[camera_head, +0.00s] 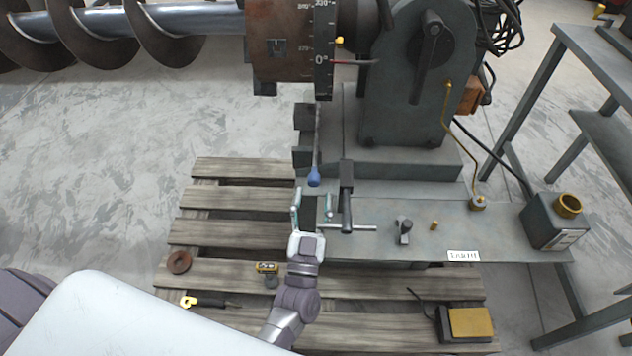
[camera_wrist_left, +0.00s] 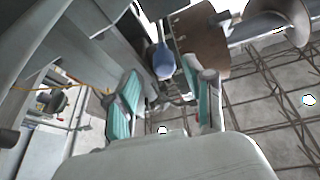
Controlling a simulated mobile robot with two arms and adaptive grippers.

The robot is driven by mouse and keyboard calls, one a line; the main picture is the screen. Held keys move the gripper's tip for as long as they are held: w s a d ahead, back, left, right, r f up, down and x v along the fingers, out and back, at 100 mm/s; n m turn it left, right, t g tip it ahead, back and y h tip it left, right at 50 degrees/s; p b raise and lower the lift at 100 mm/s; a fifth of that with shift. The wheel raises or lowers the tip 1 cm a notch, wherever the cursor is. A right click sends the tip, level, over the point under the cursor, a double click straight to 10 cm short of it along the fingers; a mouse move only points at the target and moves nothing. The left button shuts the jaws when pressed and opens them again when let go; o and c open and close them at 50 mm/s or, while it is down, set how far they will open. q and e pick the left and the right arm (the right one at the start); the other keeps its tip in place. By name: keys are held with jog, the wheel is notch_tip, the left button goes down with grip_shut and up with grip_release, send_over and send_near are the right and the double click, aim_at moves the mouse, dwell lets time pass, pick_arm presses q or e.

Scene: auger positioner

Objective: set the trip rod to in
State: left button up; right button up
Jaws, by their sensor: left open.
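A rod with a blue knob (camera_head: 313,177), which looks like the trip rod, hangs below the dark graduated disc (camera_head: 322,60). The blue knob also shows in the left wrist view (camera_wrist_left: 163,62), just beyond my fingertips and roughly between them. I cannot read any in or out marking for it. My left gripper (camera_head: 312,206) is open and empty, its two fingers pointing up at the knob from below, apart from it. Its teal finger pads show in the left wrist view (camera_wrist_left: 168,92). My right gripper is not in view.
A black clamp with a cross bar (camera_head: 346,200) stands close right of my left gripper on the grey base plate (camera_head: 420,235). The auger (camera_head: 180,20) extends left above.

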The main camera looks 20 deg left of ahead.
pick_arm(q)
jog(key=v, duration=0.7)
jog(key=shift+s, duration=0.1)
